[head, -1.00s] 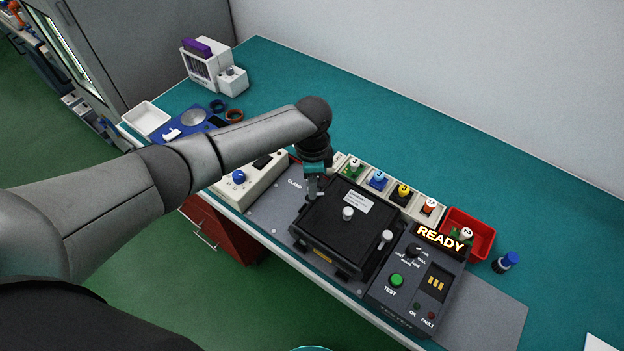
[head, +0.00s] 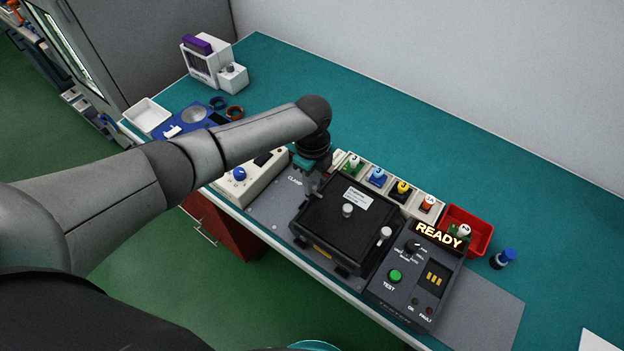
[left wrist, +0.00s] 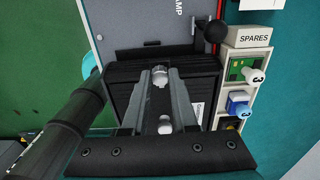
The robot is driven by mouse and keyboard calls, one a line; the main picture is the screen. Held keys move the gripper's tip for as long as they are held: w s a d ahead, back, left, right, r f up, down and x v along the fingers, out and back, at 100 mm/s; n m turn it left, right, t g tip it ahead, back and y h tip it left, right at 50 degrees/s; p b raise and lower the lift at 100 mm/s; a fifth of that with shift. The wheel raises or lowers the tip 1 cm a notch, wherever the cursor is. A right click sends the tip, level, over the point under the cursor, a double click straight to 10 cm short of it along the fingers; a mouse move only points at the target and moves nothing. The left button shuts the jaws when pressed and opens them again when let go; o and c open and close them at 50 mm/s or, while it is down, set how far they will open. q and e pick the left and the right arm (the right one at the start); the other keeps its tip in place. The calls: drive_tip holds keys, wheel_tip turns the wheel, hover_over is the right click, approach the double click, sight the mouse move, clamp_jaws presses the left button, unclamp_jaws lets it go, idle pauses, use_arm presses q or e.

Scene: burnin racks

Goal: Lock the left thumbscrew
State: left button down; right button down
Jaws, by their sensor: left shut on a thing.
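A black box-like fixture with a closed lid (head: 335,235) sits on the grey bench plate. A pale centre knob (head: 347,210) stands on the lid and a pale right thumbscrew (head: 385,234) stands at its right side. My left gripper (head: 312,192) reaches down at the fixture's left side. In the left wrist view its two fingers (left wrist: 160,85) are shut around the pale left thumbscrew (left wrist: 160,75). The centre knob also shows between the fingers in that view (left wrist: 165,126). The thumbscrew is hidden behind the gripper in the head view. My right gripper is out of view.
A tester panel reading READY (head: 415,275) stands right of the fixture. Small bins with numbered coloured parts (head: 402,190) and a red bin (head: 480,240) line its back. A white control box (head: 245,180) is at left.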

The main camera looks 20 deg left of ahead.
use_arm(q)
drive_tip(key=shift+d, duration=0.1)
idle(0.4)
drive_tip(key=c, duration=0.7)
unclamp_jaws()
drive_tip(key=shift+r, duration=0.1)
wheel_tip(320, 180, up, 15)
drive_tip(key=shift+r, duration=0.1)
